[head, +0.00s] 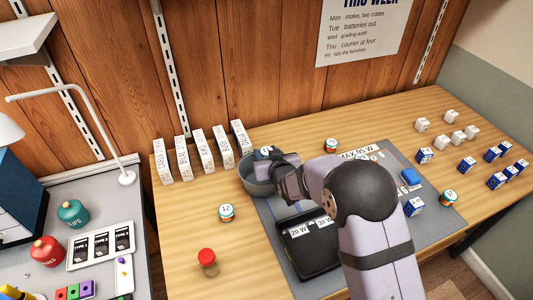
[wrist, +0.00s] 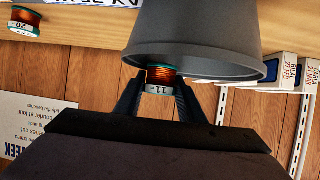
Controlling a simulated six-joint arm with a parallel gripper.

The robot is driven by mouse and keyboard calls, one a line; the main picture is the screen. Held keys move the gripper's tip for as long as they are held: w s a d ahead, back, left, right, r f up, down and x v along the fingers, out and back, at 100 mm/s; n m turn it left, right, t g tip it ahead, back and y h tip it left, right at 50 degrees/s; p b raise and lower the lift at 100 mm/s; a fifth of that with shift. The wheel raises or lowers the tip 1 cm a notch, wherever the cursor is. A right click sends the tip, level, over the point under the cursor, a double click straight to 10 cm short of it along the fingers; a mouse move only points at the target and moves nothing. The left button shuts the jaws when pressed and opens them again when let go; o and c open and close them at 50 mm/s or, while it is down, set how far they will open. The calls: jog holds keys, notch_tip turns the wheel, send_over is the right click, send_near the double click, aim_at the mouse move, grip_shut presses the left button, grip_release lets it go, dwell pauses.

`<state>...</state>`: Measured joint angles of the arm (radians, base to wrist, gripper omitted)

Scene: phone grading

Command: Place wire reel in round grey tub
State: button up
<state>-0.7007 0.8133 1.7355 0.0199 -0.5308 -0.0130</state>
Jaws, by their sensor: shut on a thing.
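A wire reel marked 11 (wrist: 161,75), with copper-coloured wire and green flanges, is between the fingertips of my gripper (wrist: 158,88). My gripper is shut on it. The round grey tub (wrist: 200,32) is right beside the reel in the wrist view, whose picture is upside down. In the head view the tub (head: 256,186) stands on the wooden bench, left of my arm. The held reel (head: 265,151) shows there at the tub's far rim, at my gripper (head: 270,156). My wrist hides part of the tub's opening. I cannot tell whether the reel touches the tub.
Other reels stand on the bench: one marked 12 (head: 226,213), one marked 20 (head: 331,146), one at right (head: 449,197). A row of white labelled boxes (head: 204,156) stands behind the tub. A black tray (head: 307,247) and red-capped jar (head: 207,262) are in front.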

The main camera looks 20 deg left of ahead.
jog(key=o, duration=1)
jog(key=shift+f, duration=0.1)
jog(key=shift+r+p, duration=0.75)
jog(key=shift+r, duration=0.1)
jog(key=b+v, duration=0.2)
jog(key=v, duration=1)
jog(key=shift+f, duration=0.25)
